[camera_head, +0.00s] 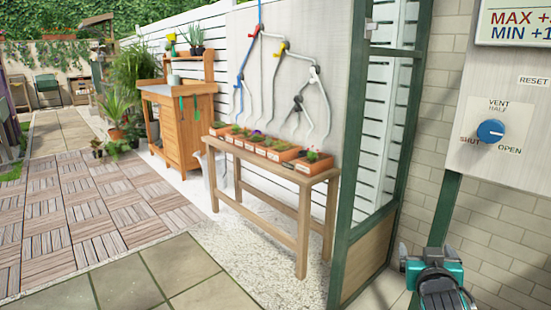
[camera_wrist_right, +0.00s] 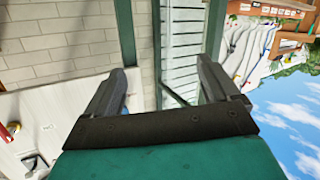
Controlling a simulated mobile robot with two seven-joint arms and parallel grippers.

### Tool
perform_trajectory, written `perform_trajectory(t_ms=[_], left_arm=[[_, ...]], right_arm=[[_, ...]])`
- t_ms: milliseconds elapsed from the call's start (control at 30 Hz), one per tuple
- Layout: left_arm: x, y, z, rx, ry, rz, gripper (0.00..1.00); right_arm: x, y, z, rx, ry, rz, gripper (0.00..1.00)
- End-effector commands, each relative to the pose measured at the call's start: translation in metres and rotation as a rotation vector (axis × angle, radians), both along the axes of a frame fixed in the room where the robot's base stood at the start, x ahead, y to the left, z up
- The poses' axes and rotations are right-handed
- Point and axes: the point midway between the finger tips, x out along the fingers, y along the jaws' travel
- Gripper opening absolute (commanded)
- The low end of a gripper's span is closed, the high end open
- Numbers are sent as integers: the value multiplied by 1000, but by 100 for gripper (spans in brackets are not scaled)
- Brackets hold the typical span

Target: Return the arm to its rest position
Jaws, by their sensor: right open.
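My right gripper (camera_head: 420,258) is at the lower right of the head view, in front of the pale brick wall and below the control panel. Its body is teal with dark grey fingers. In the right wrist view the two fingers of my right gripper (camera_wrist_right: 162,85) stand wide apart with nothing between them. Behind them are the brick wall and a green frame post, and the picture is turned over. My left gripper is not in view.
The control panel (camera_head: 502,100) has a blue vent knob (camera_head: 490,130), its white mark pointing toward OPEN. A green-framed glazed partition (camera_head: 388,120) stands left of my gripper. Beyond it are a wooden bench (camera_head: 318,179) with several planted pots and an orange-brown cabinet (camera_head: 184,120). Paving is clear at left.

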Motion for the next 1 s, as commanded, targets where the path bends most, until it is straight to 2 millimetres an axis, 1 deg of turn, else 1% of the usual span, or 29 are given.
perform_trajectory(t_ms=[33, 67, 100, 167, 200, 267, 300, 367, 400, 533, 633, 700, 867, 1000], left_arm=[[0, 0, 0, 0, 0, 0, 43], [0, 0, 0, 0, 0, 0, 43], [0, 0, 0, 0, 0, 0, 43], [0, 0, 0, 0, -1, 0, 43], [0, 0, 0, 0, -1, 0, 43], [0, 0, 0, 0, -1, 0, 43], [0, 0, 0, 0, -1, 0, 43], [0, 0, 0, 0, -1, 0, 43], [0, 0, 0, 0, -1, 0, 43], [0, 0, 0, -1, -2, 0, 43], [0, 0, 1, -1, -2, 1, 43], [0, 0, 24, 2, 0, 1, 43], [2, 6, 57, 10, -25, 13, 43], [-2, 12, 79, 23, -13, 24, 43]], right_arm=[[-18, 15, -26, -5, 45, 55, 88], [-28, 25, -39, -3, 69, 89, 88], [-42, 39, -56, 3, 100, 134, 88], [-66, 59, -80, 14, 145, 202, 88], [-83, 73, -94, 25, 175, 247, 88], [-108, 92, -113, 45, 215, 309, 88], [-124, 104, -123, 61, 239, 347, 88], [-148, 121, -136, 87, 274, 399, 88], [-163, 131, -144, 105, 296, 429, 88], [-211, 162, -161, 167, 357, 518, 88], [-247, 183, -169, 219, 400, 578, 88], [-243, 179, -146, 211, 392, 568, 88], [-245, 172, -122, 201, 396, 552, 88], [-248, 164, -96, 190, 400, 537, 88]])
